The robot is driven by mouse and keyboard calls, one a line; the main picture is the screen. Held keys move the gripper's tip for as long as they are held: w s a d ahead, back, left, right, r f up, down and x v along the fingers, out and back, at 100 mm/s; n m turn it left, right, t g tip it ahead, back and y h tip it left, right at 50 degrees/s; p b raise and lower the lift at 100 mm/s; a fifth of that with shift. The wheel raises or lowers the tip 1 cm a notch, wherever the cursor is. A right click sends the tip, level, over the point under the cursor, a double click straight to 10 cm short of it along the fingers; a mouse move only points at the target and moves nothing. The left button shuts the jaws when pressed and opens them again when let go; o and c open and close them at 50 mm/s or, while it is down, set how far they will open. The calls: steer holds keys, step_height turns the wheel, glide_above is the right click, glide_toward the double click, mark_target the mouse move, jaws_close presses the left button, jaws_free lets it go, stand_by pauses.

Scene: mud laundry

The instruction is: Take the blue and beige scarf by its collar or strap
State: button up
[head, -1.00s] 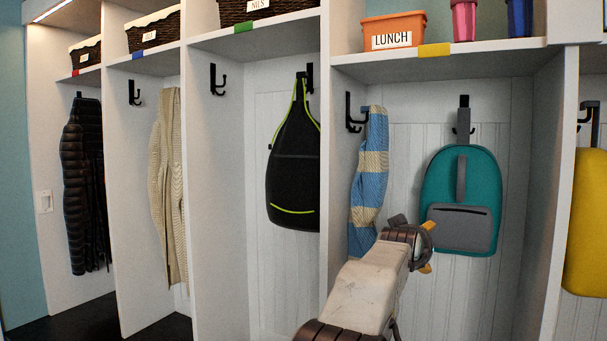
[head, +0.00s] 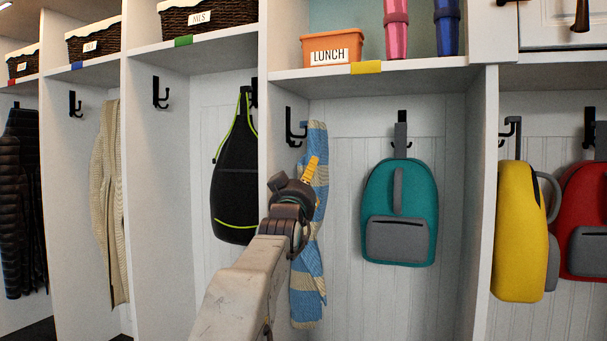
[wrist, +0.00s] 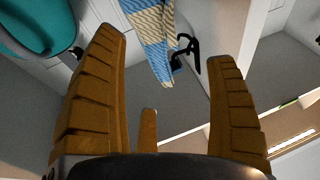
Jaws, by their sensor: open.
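The blue and beige striped scarf (head: 310,270) hangs from a black hook (head: 293,128) on the left wall of the cubby with the teal backpack. My gripper (head: 308,178) is in front of the scarf's upper half and covers part of it. In the wrist view the scarf (wrist: 152,38) shows beyond the open fingers, near the gap between their tips, with the hook (wrist: 188,50) beside its end. The fingers of my gripper (wrist: 168,52) are apart with nothing between them. I cannot tell how far the scarf is from the tips.
A teal backpack (head: 400,205) hangs right of the scarf. A black bag (head: 235,180) hangs beyond the divider on the left. An orange lunch bin (head: 332,48) and two tumblers stand on the shelf above. Yellow (head: 518,225) and red (head: 588,215) bags hang farther right.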

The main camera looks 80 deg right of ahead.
steer(key=shift+p+x, duration=5.85)
steer(key=shift+p, duration=1.4)
steer(key=shift+c, duration=0.4)
steer(key=c, duration=0.7)
steer(key=shift+f, duration=0.2)
steer(key=c, duration=0.8)
steer(key=shift+w, duration=0.1)
steer(key=shift+r, duration=0.1)
jaws_close()
